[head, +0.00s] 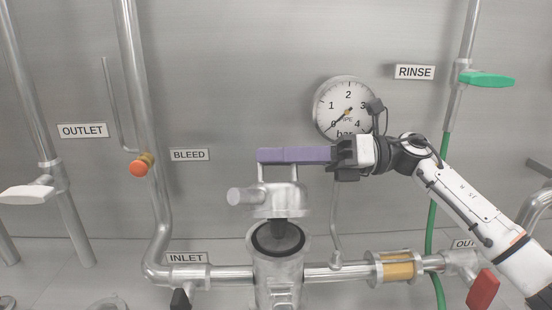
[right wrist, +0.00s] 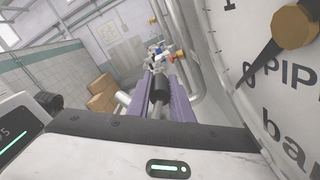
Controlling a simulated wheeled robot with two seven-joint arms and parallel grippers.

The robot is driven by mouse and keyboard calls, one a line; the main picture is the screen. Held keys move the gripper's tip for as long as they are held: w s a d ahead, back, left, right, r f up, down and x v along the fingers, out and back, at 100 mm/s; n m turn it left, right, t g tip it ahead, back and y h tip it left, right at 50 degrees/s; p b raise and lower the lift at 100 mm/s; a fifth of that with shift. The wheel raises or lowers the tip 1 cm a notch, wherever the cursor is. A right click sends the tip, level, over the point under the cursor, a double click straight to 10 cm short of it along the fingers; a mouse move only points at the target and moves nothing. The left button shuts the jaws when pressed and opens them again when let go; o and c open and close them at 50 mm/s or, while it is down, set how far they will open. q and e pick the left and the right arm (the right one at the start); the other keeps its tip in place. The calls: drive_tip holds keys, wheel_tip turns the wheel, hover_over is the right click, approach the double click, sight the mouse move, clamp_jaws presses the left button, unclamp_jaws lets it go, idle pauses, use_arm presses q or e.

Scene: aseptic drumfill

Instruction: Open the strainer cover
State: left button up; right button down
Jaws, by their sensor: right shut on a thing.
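The strainer body (head: 277,285) is a metal pot on the inlet pipe, with a dark ring around its mouth. The metal strainer cover (head: 285,198) stands above the mouth, apart from the rim at least in part. A dark part shows between cover and mouth; I cannot tell which it belongs to. The cover's purple handle (head: 292,155) runs level above it; a purple bar also shows in the right wrist view (right wrist: 183,105). My right gripper (head: 344,157) is shut on the handle's right end. My left gripper is not in view.
A pressure gauge (head: 346,108) is close behind my right gripper. An orange bleed knob (head: 140,167) is at the left. A black inlet handle (head: 180,299), a red valve handle (head: 483,289) and a green rinse handle (head: 487,79) are around the pipes.

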drive_tip(key=shift+w+f, duration=0.1)
drive_tip(key=c, duration=1.6)
unclamp_jaws()
drive_tip(key=d+b, duration=0.2)
drive_tip(key=d, duration=0.8)
drive_tip(key=shift+d, duration=0.25)
